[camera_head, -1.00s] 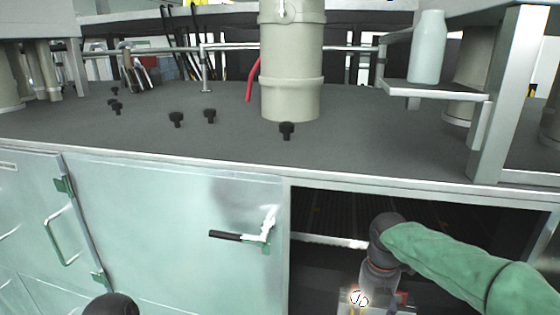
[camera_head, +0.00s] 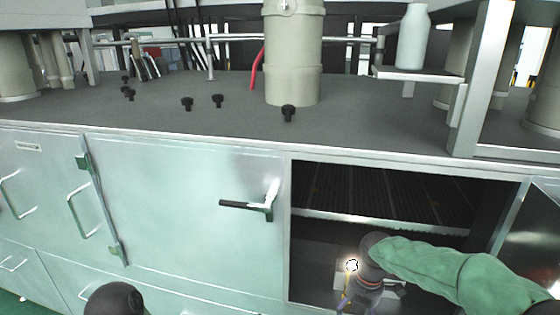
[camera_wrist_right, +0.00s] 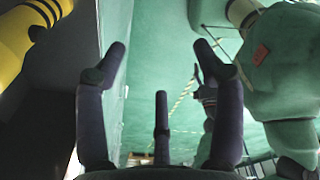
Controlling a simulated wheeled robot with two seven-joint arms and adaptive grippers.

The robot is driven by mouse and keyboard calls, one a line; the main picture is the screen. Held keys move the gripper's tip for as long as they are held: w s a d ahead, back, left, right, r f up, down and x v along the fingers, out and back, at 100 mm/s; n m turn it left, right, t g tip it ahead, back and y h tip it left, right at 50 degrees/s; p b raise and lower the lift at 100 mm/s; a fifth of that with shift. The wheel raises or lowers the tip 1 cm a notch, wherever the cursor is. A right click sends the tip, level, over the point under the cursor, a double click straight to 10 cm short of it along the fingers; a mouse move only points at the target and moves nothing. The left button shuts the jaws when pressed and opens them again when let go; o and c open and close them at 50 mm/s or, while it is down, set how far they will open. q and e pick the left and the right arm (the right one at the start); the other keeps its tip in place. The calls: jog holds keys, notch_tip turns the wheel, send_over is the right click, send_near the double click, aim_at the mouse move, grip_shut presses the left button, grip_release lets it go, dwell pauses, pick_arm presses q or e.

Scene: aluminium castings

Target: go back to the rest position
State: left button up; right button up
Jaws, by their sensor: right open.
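My right arm in its green sleeve comes in from the right in the head view, its dark wrist in front of the open compartment (camera_head: 380,190). The right gripper's fingers are hard to make out there. In the right wrist view the right gripper (camera_wrist_right: 156,50) has its dark fingers spread wide, with nothing between them. Behind the fingers is a pale green surface. A dark rounded part at the lower left edge of the head view seems to be mine. The left gripper does not show.
The dark worktop (camera_head: 225,120) carries a beige cylinder (camera_head: 292,60), several black knobs and a pale bottle (camera_head: 412,38) on a small shelf. A closed cabinet door (camera_head: 170,215) with a black-gripped handle (camera_head: 250,204) is left of the compartment. An open door (camera_head: 535,235) stands at right.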

jog(key=s+a+f+m+y, duration=0.1)
jog(key=s+a+f+m, duration=0.2)
jog(key=f+m, duration=0.5)
jog(key=s+a+f+m+y, duration=0.1)
jog(key=s+a+f+m, duration=0.2)
jog(key=f, duration=0.9)
jog(key=s+a+f+m+y, duration=0.1)
jog(key=s+a+f+m, duration=0.2)
jog(key=s+f+m, duration=0.9)
jog(key=f+m, duration=0.1)
jog(key=m, duration=0.2)
jog(key=shift+s+a, duration=0.25)
jog(key=shift+s, duration=0.15)
